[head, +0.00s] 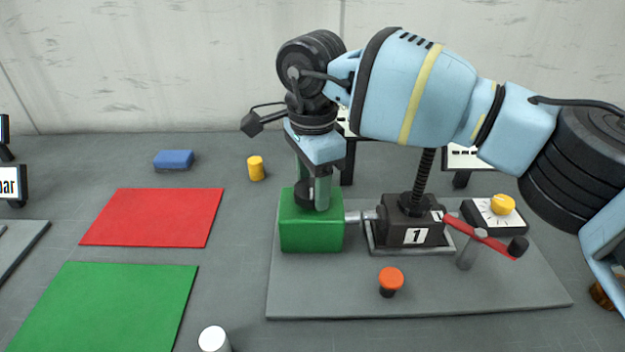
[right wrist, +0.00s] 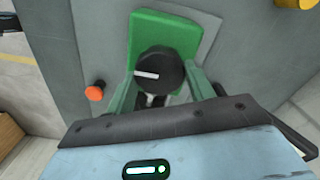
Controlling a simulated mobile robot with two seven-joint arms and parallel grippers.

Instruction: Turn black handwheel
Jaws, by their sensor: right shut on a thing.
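The black handwheel (head: 303,196) sits on top of a green box (head: 311,232) at the left end of the grey base plate. In the right wrist view the handwheel (right wrist: 160,68) shows as a round black knob with a white mark pointing left. My right gripper (head: 312,190) points down from above, its two green-grey fingers on either side of the handwheel and shut on it. The fingers partly hide the handwheel in the head view. A shaft links the green box to the black jack body (head: 411,222) marked 1, with an upright black screw (head: 423,175). My left gripper is out of view.
A red lever (head: 478,235), an orange button (head: 390,280) and a yellow knob (head: 502,204) stand on or beside the plate. Left of it lie red (head: 155,217) and green (head: 110,305) mats, a blue block (head: 174,159), a yellow cylinder (head: 256,168) and a white cylinder (head: 213,340).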

